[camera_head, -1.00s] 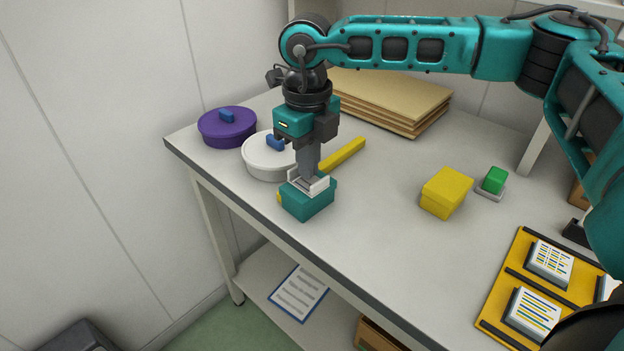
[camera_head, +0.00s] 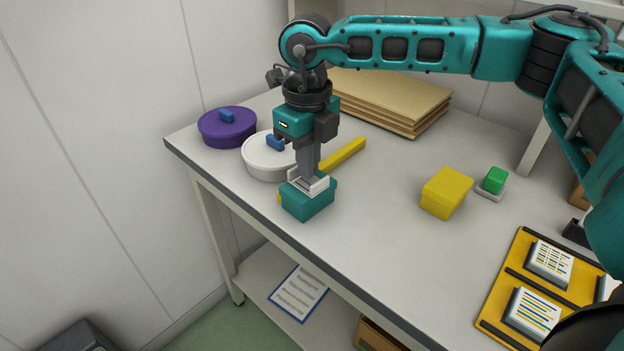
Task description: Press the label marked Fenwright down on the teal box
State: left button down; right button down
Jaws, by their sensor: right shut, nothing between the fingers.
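The teal box (camera_head: 308,205) stands near the front left edge of the table. A white label (camera_head: 312,189) lies on its top, partly hidden by my fingers; its print cannot be read. My right gripper (camera_head: 305,180) points straight down over the box, its fingers shut with nothing between them, and its tips are at the label. I cannot tell how firmly they touch. My left gripper is not in view.
A white round container (camera_head: 262,163) and a purple one (camera_head: 228,128) stand to the left. A yellow bar (camera_head: 343,155) lies just behind the box. A yellow box (camera_head: 446,193), a green block (camera_head: 495,179) and a yellow label board (camera_head: 500,290) are to the right. The table's middle is clear.

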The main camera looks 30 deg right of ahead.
aim_at(308, 182)
jog(key=shift+f+b, duration=0.65)
jog(key=shift+f, duration=0.3)
dwell(1.0)
jog(key=shift+r, duration=0.1)
jog(key=shift+r+p, duration=2.3)
jog(key=shift+r, duration=1.2)
